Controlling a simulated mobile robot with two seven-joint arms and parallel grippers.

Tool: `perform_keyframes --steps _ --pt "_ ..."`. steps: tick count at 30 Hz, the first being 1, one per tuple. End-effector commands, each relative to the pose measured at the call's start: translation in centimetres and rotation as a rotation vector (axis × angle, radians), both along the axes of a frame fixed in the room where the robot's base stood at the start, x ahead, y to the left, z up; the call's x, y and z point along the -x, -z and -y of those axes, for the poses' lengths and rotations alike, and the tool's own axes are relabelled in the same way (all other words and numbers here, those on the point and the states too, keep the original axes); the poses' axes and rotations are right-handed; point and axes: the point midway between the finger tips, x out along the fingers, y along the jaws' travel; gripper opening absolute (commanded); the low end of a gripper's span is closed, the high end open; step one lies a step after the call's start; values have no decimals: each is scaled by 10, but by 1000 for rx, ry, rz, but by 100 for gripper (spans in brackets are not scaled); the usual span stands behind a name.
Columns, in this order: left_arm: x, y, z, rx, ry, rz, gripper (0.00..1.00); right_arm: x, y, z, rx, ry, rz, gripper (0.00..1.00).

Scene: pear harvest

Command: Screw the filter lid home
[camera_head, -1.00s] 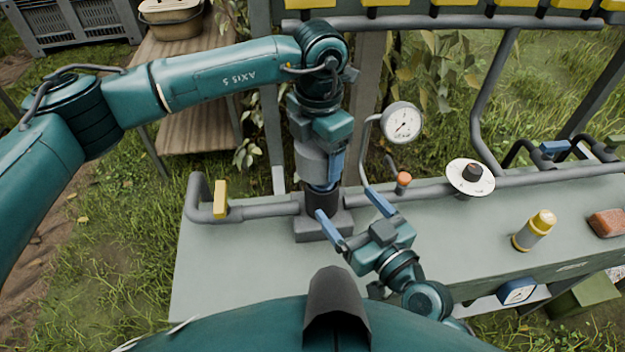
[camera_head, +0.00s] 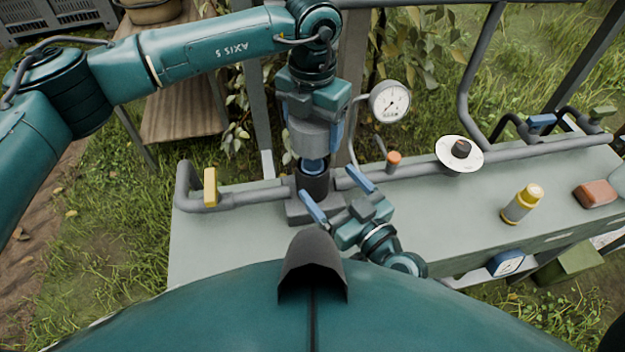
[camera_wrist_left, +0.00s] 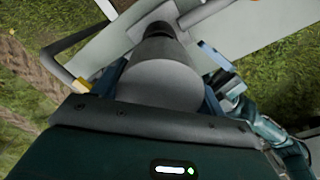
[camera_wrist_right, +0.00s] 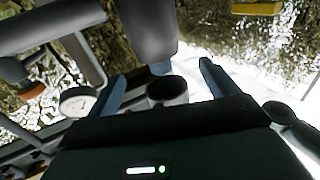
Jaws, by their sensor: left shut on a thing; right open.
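The filter lid is a grey cylinder (camera_head: 308,138), upright above the dark filter housing (camera_head: 314,183). A blue ring (camera_head: 314,166) shows between them. My left gripper (camera_head: 315,127) comes down from above and is shut on the lid. The lid also shows between its fingers in the left wrist view (camera_wrist_left: 160,82). My right gripper (camera_head: 337,194) is open and empty, low at the front right of the housing, fingers pointing at it. In the right wrist view the housing (camera_wrist_right: 146,28) stands beyond the open fingers (camera_wrist_right: 162,82). Whether the threads are engaged cannot be seen.
A pipe with a yellow valve handle (camera_head: 210,187) runs left of the housing. A yellow-capped bottle (camera_head: 522,204) and a reddish block (camera_head: 596,193) are on the bench's right side.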

Motion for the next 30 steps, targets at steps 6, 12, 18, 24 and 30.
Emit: perform_keyframes --steps 6,12,18,24,30 --pt "0 0 0 0 0 0 49 -1 38 2 9 0 0 86" --pt "0 0 0 0 0 0 49 -29 41 -17 -1 3 3 86" --pt "0 0 0 0 0 0 49 -52 41 -33 0 2 1 86" --pt "0 0 0 0 1 0 49 -62 41 -39 1 3 1 86" --pt "0 0 0 0 1 0 49 -63 41 -40 1 3 0 86"
